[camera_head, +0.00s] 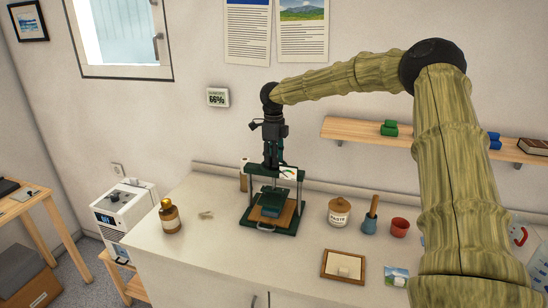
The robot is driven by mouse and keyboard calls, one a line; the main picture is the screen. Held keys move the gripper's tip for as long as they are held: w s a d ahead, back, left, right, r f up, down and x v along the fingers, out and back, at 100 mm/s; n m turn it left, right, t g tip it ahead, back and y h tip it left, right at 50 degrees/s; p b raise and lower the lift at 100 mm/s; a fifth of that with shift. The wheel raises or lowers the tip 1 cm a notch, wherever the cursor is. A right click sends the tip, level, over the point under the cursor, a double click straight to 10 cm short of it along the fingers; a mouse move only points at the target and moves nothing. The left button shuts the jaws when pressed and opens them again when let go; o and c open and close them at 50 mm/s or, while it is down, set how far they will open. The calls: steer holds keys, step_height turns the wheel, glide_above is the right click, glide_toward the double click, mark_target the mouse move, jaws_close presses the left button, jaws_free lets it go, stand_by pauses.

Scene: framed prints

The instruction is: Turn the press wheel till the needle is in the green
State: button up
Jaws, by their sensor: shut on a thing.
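The press (247,213) is a dark green frame standing on the white counter, with a wooden board (288,213) on its base and a blue-green block between. A pale dial (288,173) with a little green shows at the right of its top bar. The dial is partly covered and too small for me to read the needle. My gripper (272,160) points straight down over the top middle of the press and is shut on the press wheel there. The wheel itself is hidden by the fingers.
On the counter (215,260) stand a brown bottle (170,217) at left, and a paste jar (339,212), a blue pot with a wooden handle (370,222) and a red cup (399,227) at right. A framed piece (344,266) lies in front. A shelf (360,130) hangs behind my arm.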

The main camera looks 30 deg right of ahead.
steer(key=shift+d+r+m, duration=0.1)
steer(key=shift+m, duration=0.2)
steer(key=m, duration=0.6)
steer(key=shift+w+m, duration=0.1)
steer(key=shift+m, duration=0.2)
steer(key=m, duration=0.3)
steer(key=shift+r+m, duration=0.1)
steer(key=shift+m, duration=1.7)
steer(key=o, duration=0.8)
steer(key=shift+c, duration=0.2)
steer(key=shift+o, duration=1.3)
steer(key=shift+d, duration=0.1)
